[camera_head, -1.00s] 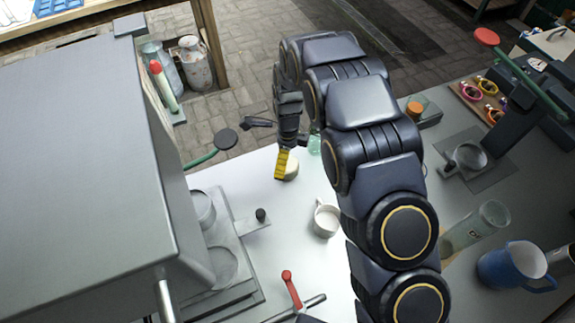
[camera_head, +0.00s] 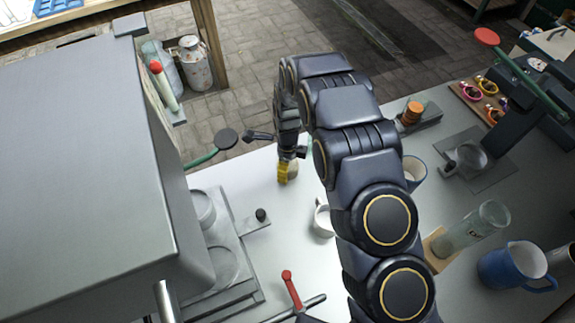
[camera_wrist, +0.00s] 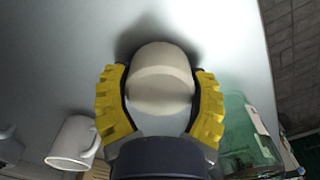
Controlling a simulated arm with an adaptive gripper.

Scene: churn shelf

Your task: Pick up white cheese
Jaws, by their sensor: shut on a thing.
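The white cheese (camera_wrist: 160,80) is a pale, rounded block, seen in the wrist view between the two yellow fingers of my gripper (camera_wrist: 160,95). The fingers are shut on it from both sides. In the head view my gripper (camera_head: 287,171) points down over the white counter (camera_head: 240,179), near its far edge. Only a small pale part of the cheese (camera_head: 294,170) shows there, beside the yellow finger. I cannot tell whether the cheese touches the counter.
A white mug (camera_head: 322,221) stands close by; the wrist view shows it at lower left (camera_wrist: 73,142). A greenish glass jar (camera_wrist: 245,130) is right of my gripper. A large grey machine (camera_head: 85,180) fills the left. A blue jug (camera_head: 510,265) stands at the right.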

